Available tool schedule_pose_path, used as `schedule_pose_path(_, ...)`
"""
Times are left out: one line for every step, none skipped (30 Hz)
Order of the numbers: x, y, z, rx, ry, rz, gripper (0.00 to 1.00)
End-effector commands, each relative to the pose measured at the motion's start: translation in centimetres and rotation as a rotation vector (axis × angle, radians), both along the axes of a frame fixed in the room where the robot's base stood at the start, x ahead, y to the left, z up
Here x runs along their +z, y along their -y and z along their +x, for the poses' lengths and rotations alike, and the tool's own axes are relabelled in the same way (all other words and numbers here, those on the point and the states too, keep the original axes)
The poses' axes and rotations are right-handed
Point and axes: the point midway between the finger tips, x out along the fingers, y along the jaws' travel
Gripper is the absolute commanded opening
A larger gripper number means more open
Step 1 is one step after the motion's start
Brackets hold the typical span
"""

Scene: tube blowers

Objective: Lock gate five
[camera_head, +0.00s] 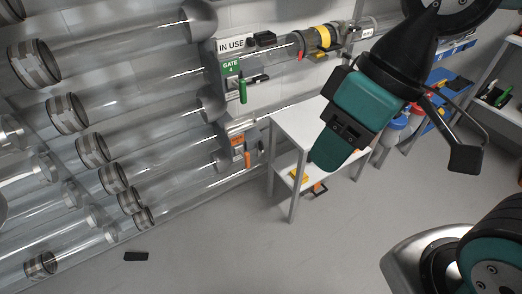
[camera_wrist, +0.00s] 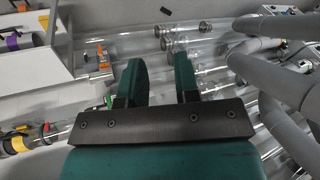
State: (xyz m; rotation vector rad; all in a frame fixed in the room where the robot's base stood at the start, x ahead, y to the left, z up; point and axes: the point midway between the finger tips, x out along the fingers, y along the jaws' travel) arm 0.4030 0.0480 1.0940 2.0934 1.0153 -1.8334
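A gate panel (camera_head: 240,143) with an orange handle (camera_head: 247,159) sits on the tube below the panel marked GATE 4; its own label is too small to read, so I cannot tell if it is gate five. The orange part also shows in the wrist view (camera_wrist: 103,57). The GATE 4 panel (camera_head: 230,68) has a green handle (camera_head: 243,90) hanging down and an IN USE sign above. My gripper (camera_head: 328,158) is in the air over the white table, right of both panels and apart from them. In the wrist view my gripper (camera_wrist: 159,70) has its two teal fingers apart, with nothing between them.
Clear tubes (camera_head: 135,60) fill the left. A dark flat object (camera_head: 136,256) lies on the grey floor, which is otherwise clear in front.

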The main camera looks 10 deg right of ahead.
Motion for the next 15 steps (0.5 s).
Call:
schedule_pose_path(-1.7, -0.3, 0.5, 0.011, 0.007, 0.017, 0.39)
schedule_pose_path(-2.6, -0.6, 0.9, 0.022, 0.018, 0.034, 0.39)
schedule_pose_path(-4.0, -1.1, 1.5, 0.040, 0.035, 0.061, 0.39)
schedule_pose_path(-5.2, -1.5, 2.1, 0.055, 0.052, 0.087, 0.39)
schedule_pose_path(-6.5, -2.0, 2.8, 0.073, 0.071, 0.115, 0.39)
schedule_pose_path(-8.2, -2.7, 3.8, 0.095, 0.102, 0.157, 0.39)
schedule_pose_path(-9.5, -3.2, 4.7, 0.110, 0.129, 0.189, 0.39)
schedule_pose_path(-10.8, -3.6, 5.5, 0.126, 0.156, 0.223, 0.39)
schedule_pose_path(-12.3, -4.3, 6.6, 0.143, 0.195, 0.267, 0.39)
schedule_pose_path(-13.5, -4.7, 7.4, 0.153, 0.224, 0.299, 0.39)
schedule_pose_path(-14.6, -5.0, 8.3, 0.162, 0.256, 0.331, 0.39)
schedule_pose_path(-16.1, -5.5, 9.4, 0.169, 0.298, 0.371, 0.39)
schedule_pose_path(-17.2, -5.7, 10.3, 0.171, 0.331, 0.399, 0.39)
schedule_pose_path(-18.3, -5.9, 11.1, 0.173, 0.364, 0.427, 0.39)
schedule_pose_path(-19.7, -6.1, 12.4, 0.171, 0.411, 0.463, 0.39)
